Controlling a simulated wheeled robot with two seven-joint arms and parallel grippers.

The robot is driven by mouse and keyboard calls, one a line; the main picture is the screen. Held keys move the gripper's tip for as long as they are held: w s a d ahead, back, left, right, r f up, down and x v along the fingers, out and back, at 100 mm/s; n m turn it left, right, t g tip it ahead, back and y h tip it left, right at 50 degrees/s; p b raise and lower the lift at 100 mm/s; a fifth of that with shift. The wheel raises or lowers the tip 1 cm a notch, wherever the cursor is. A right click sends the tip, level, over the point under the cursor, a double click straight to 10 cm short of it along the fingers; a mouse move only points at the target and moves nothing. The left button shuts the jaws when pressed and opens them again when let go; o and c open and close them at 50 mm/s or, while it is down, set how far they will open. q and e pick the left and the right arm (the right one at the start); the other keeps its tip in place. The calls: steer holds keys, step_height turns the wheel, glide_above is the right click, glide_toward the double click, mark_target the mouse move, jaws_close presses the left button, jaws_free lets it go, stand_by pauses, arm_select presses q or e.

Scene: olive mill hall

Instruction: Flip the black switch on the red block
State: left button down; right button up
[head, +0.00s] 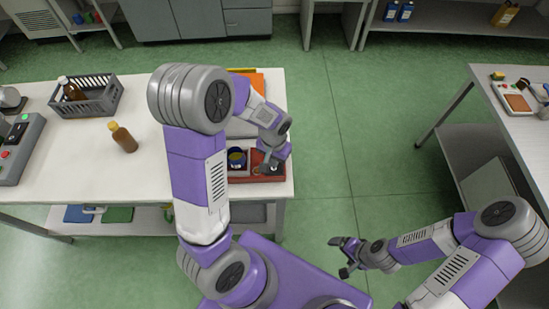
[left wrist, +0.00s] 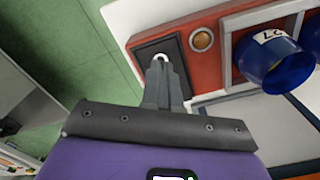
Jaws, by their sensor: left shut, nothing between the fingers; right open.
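The red block (head: 242,180) lies at the right end of the white table, partly behind my left arm. In the left wrist view its red face (left wrist: 205,60) carries a black switch plate (left wrist: 147,50) at the near end. My left gripper (head: 270,165) is shut and empty, its fingertips (left wrist: 161,66) over that plate. A small pale rounded piece shows at the fingertips. The fingers hide part of the switch, so I cannot tell its position or whether they touch it. My right gripper (head: 346,256) is open and empty over the green floor, away from the table.
A blue cup (left wrist: 268,68) with a numbered label sits in a framed recess beside the switch, with a brass-coloured round button (left wrist: 202,39) between.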

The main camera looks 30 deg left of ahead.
arm_select(q)
step_height(320, 180, up, 5)
steer(key=p, duration=0.3)
steer(key=shift+r+p, duration=0.1)
steer(key=shift+p, duration=0.2)
arm_select(e)
step_height(320, 180, up, 4)
